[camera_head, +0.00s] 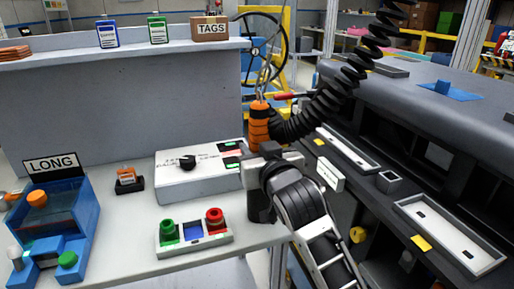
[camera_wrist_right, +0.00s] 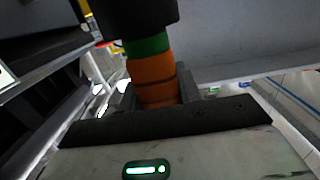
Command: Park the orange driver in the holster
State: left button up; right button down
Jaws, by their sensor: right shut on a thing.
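The orange driver (camera_head: 259,125) stands roughly upright near the right end of the work table, with black bands on its orange body. My right gripper (camera_head: 262,150) is shut on it; the arm partly hides the lower part. In the right wrist view the driver (camera_wrist_right: 154,78) sits between the fingers (camera_wrist_right: 155,100), with a green band and a wide black part above the orange. A dark upright piece (camera_head: 260,206) shows below the gripper at the table edge; I cannot tell whether it is the holster. My left gripper is not in view.
A black coiled cable (camera_head: 330,100) hangs from above, close to the driver. A white panel box (camera_head: 196,178), a button box (camera_head: 193,232) and a blue LONG bin (camera_head: 60,225) stand on the table. The dark dashboard module (camera_head: 430,110) is at the right.

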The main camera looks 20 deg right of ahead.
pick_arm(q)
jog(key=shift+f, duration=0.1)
pick_arm(e)
jog(key=shift+f, duration=0.2)
dwell(0.4)
jog(key=c, duration=0.9)
grip_release()
jog(key=shift+f, duration=0.1)
jog(key=shift+s, duration=0.15)
jog(key=s+r+p, duration=0.2)
jog(key=s+p, duration=0.3)
jog(key=s, duration=1.1)
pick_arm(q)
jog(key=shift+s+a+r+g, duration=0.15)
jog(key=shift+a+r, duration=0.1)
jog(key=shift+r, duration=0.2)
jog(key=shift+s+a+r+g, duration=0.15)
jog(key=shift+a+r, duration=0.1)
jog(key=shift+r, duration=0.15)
pick_arm(e)
jog(key=s+f+n+g+y, duration=0.1)
jog(key=s+f+g, duration=0.2)
jog(key=f, duration=1.1)
jog(key=s+f+n+g+y, duration=0.1)
jog(key=s+f+g, duration=0.3)
jog(key=f, duration=1.1)
jog(key=s, duration=0.3)
jog(key=shift+a, duration=0.35)
